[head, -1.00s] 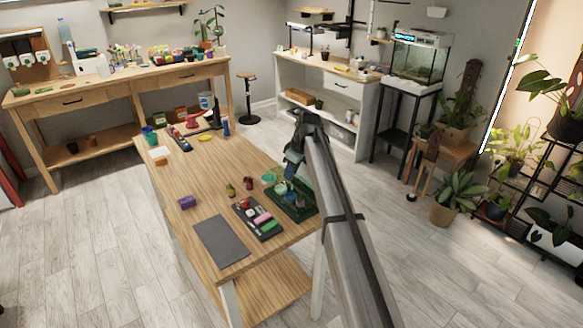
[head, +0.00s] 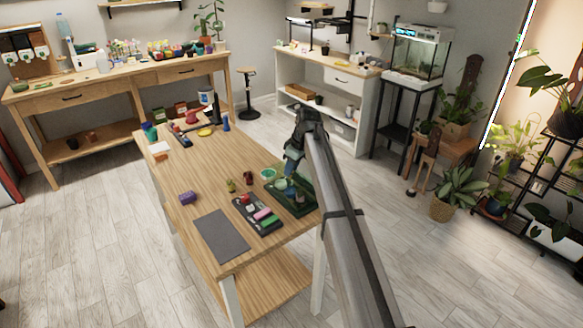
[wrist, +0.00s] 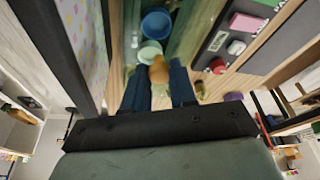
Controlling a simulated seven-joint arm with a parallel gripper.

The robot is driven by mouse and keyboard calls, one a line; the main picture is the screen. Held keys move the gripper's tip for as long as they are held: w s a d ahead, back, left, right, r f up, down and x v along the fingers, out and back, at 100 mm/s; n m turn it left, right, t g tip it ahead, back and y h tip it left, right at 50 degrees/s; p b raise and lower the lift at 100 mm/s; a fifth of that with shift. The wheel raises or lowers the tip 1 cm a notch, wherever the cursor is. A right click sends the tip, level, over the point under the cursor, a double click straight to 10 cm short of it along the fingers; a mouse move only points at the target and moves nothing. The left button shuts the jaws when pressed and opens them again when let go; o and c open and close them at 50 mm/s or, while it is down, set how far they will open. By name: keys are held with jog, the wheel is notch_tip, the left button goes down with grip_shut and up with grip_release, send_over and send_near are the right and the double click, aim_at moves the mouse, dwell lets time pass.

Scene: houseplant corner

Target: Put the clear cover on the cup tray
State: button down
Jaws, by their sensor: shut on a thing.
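The green cup tray (head: 305,208) lies at the right edge of the wooden table, with cups in it. In the wrist view, a blue cup (wrist: 157,22) and a pale green cup (wrist: 149,52) show on the green tray (wrist: 188,35). My gripper (head: 290,172) is low over the tray. In the wrist view my gripper's dark blue fingers (wrist: 158,80) are shut on a tan knob (wrist: 159,69), which seems to belong to the clear cover. The cover's see-through body is hard to make out, so I cannot tell whether it touches the tray.
A black tray (head: 256,214) with pink and green blocks lies beside the cup tray. A grey mat (head: 220,236), a purple block (head: 188,198) and small pots (head: 249,178) are on the table (head: 215,165). The table's middle is mostly clear.

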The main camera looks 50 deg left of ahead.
jog(key=shift+c, duration=1.8)
grip_release()
jog(key=shift+r, duration=3.5)
